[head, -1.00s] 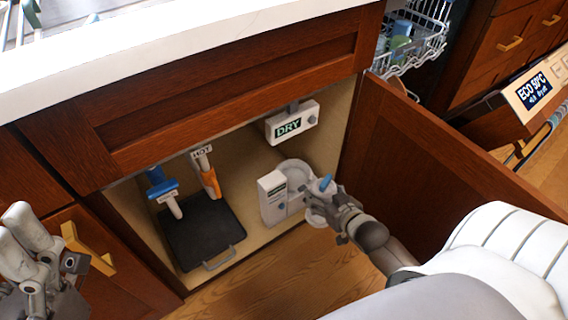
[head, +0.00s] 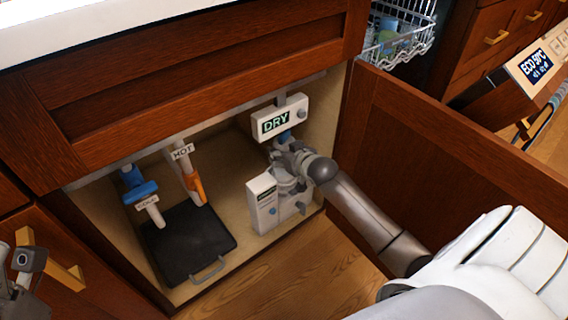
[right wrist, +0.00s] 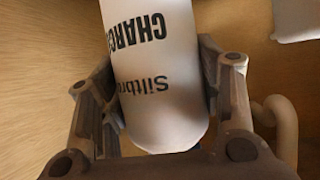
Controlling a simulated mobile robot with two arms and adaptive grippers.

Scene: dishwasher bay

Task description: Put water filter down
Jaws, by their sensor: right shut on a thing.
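The water filter (right wrist: 165,75) is a white cylinder with dark printing, "CHARC…" and "Siltbr…", in the right wrist view. My right gripper (right wrist: 160,110) is shut on it, one finger on each side. In the head view my right gripper (head: 287,155) is inside the open cabinet, just below the box marked DRY (head: 281,121). The filter is largely hidden there by the gripper. Whether its lower end touches anything cannot be told.
A white unit with a small display (head: 263,204) stands on the cabinet floor below my right gripper. The open cabinet door (head: 440,150) stands at the right.

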